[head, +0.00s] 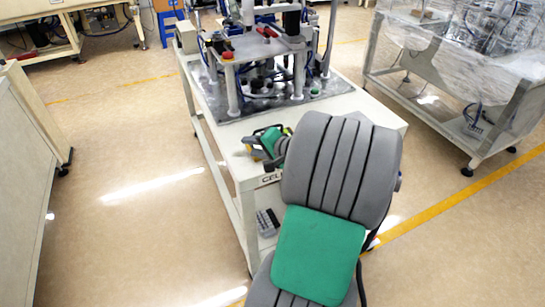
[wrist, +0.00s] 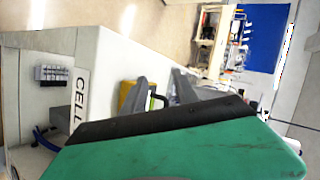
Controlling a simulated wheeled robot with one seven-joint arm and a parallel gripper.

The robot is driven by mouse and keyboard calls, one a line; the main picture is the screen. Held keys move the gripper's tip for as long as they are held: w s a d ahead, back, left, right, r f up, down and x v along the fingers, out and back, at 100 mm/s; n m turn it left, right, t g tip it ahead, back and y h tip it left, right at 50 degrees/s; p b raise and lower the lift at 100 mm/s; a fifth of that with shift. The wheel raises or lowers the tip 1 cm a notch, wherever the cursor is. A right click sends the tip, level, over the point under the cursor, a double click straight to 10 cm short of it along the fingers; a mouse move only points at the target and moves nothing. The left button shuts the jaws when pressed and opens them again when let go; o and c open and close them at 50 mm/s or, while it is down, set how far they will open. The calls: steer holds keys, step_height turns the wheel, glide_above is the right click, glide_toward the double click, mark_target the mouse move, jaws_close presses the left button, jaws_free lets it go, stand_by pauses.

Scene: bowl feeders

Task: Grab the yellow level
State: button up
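A yellow object, likely the level, shows in the wrist view (wrist: 128,97) on the pale table, just left of my left finger and partly hidden by it and by my green and black gripper body. In the head view a small yellow piece (head: 257,155) shows at the table's front left corner, beside the green part of my wrist. My gripper (wrist: 162,82) has its two grey fingers apart, with a gap between them. A thin black loop shows between the fingers. I cannot tell whether a finger touches the yellow object.
The white table (head: 345,105) carries a machine on a metal plate (head: 280,98). A grey keypad-like block (head: 267,222) sits on its lower shelf. A wrapped cart (head: 450,100) stands at right and a blue stool (head: 168,22) at back left. The floor left of the table is clear.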

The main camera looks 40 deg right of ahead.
steer(key=s+d+m+t+h, duration=0.1)
steer(key=d+m, duration=0.1)
steer(key=d, duration=0.1)
steer(key=s+d+m+t+h+b, duration=0.1)
steer(key=s+d, duration=0.1)
steer(key=d, duration=0.2)
steer(key=s+d+m+t+h, duration=0.1)
steer(key=d+m, duration=0.1)
steer(key=d, duration=0.1)
steer(key=shift+s+d+m, duration=0.3)
steer(key=shift+s+d, duration=0.05)
steer(key=x, duration=0.7)
steer(key=shift+w+r, duration=0.15)
steer(key=shift+w, duration=0.1)
steer(key=shift+c, duration=0.3)
jaws_close()
steer(key=shift+r, duration=0.1)
